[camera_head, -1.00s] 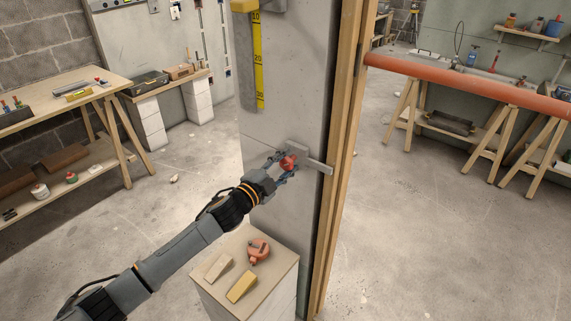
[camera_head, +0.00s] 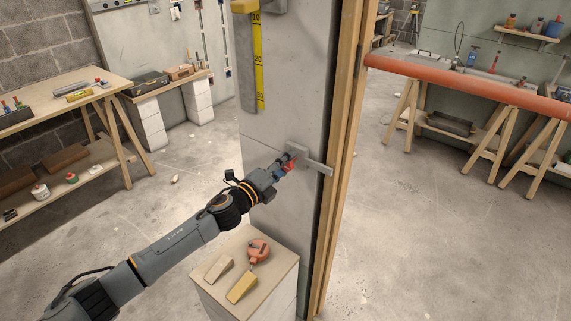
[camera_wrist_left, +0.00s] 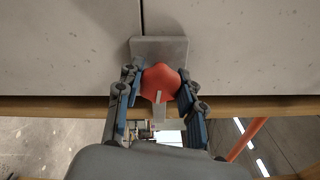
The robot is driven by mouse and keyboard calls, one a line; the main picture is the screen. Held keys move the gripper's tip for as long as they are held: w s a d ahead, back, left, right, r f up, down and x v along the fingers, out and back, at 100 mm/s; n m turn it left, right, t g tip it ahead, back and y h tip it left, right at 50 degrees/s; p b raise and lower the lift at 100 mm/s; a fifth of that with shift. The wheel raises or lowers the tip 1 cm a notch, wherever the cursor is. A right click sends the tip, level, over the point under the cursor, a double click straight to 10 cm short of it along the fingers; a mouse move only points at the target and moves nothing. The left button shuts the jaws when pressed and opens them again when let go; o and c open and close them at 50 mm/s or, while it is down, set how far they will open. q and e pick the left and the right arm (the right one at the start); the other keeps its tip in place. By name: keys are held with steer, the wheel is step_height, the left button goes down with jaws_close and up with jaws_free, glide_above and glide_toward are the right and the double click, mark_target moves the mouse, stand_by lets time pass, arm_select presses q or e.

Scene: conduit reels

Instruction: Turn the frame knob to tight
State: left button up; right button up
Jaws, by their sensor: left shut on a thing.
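The frame knob (camera_wrist_left: 160,80) is red and lobed, with a pale marker bar on its face. It sits on a grey metal bracket (camera_wrist_left: 160,48) fixed to the wall panel beside the wooden door frame. In the head view the knob (camera_head: 289,168) is partly hidden by my left gripper (camera_head: 283,165). In the left wrist view the two blue-padded fingers of my left gripper (camera_wrist_left: 160,90) stand on either side of the knob and are shut on it. The bracket's arm (camera_head: 318,167) reaches across to the wooden frame (camera_head: 340,150). My right gripper is not in view.
A small block-topped stand (camera_head: 275,257) below holds a red tool (camera_head: 258,250), a tan wedge (camera_head: 218,267) and a yellow wedge (camera_head: 242,287). A yellow-marked scale (camera_head: 258,65) hangs above. A workbench (camera_head: 95,83) stands left; an orange pipe (camera_head: 470,82) lies on trestles right.

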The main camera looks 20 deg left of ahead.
arm_select(q)
steer(key=shift+m, duration=0.3)
steer(key=o, duration=1.2)
steer(key=v, duration=1.2)
steer(key=shift+s+f, duration=0.1)
